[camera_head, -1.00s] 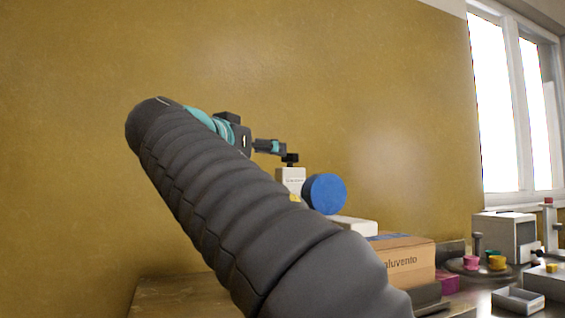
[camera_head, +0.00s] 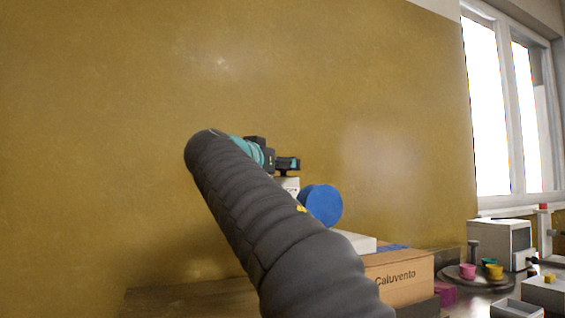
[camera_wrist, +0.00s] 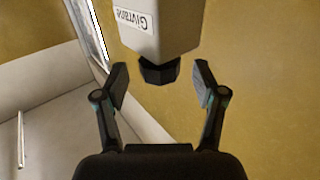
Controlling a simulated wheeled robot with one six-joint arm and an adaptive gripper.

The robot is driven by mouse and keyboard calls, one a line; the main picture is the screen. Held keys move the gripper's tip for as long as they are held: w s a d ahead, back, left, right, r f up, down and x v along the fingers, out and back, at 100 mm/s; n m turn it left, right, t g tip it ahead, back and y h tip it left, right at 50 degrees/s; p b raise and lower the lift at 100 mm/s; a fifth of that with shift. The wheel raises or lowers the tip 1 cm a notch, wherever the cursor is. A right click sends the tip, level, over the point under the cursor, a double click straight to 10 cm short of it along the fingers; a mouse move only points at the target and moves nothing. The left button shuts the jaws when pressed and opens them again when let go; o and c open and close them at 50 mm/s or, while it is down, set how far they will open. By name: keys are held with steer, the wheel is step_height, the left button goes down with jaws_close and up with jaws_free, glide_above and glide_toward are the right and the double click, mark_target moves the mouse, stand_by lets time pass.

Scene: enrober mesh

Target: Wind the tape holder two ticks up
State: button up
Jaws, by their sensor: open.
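The tape holder is a white box-shaped body (camera_head: 289,184) with a blue disc (camera_head: 322,205) on its right side. In the wrist view its white body (camera_wrist: 158,28) carries an upside-down label. A dark faceted knob (camera_wrist: 159,72) sticks out from the body. My gripper (camera_wrist: 160,82) is open, one finger on each side of the knob, with a visible gap on both sides. In the head view my gripper (camera_head: 290,163) is at the top of the holder and hides the knob. No tick marks can be made out.
A cardboard box (camera_head: 402,282) and a white block (camera_head: 356,242) stand right of my arm. Farther right are a dark round tray (camera_head: 466,281) with coloured cups, a white appliance (camera_head: 500,245) and an open white box (camera_head: 517,309). The ochre wall (camera_head: 100,120) is behind.

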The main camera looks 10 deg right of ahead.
steer(key=shift+x, duration=1.25)
steer(key=c, duration=1.2)
steer(key=shift+o, duration=0.2)
steer(key=shift+n+t+y, duration=0.3)
steer(key=shift+y, duration=0.1)
